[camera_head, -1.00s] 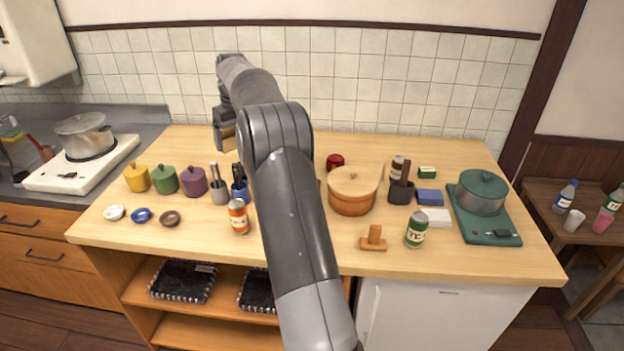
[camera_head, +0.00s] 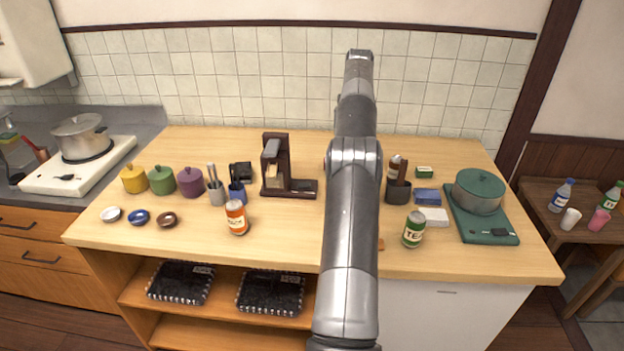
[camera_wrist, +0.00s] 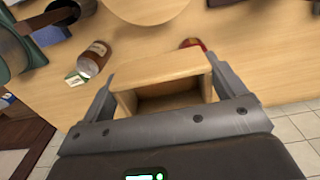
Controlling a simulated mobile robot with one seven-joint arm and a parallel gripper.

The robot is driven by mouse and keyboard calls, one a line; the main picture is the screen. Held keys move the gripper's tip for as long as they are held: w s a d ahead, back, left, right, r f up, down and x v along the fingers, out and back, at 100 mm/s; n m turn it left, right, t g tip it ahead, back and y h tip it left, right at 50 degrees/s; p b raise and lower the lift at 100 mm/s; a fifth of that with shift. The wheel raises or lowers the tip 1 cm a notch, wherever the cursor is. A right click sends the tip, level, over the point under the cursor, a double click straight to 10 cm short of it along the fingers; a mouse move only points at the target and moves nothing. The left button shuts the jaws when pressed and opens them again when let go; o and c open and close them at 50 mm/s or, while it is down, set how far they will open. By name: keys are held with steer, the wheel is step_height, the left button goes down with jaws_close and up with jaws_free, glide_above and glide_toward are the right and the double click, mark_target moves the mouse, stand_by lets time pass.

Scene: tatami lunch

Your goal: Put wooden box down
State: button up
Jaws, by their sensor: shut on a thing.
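The wooden box (camera_wrist: 160,72) is small, light-coloured and hollow, with an open side facing the wrist camera. My gripper (camera_wrist: 163,78) is shut on it, with one finger on each side of it in the wrist view. The box appears to be held above the wooden counter (camera_wrist: 255,60); the exact height cannot be told. In the head view my arm hides both the gripper and the box.
In the wrist view a brown jar (camera_wrist: 93,57), a small green-and-white box (camera_wrist: 76,78), a red object (camera_wrist: 192,43) and a round wooden lid (camera_wrist: 145,8) are close by. In the head view, a coffee machine (camera_head: 278,170) stands left; clear counter (camera_head: 290,230) lies in front of it.

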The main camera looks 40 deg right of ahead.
steer(key=shift+s+d+f, duration=0.2)
steer(key=shift+f, duration=0.15)
step_height(320, 180, down, 17)
steer(key=shift+f, duration=0.2)
steer(key=shift+f, duration=0.1)
steer(key=o, duration=1)
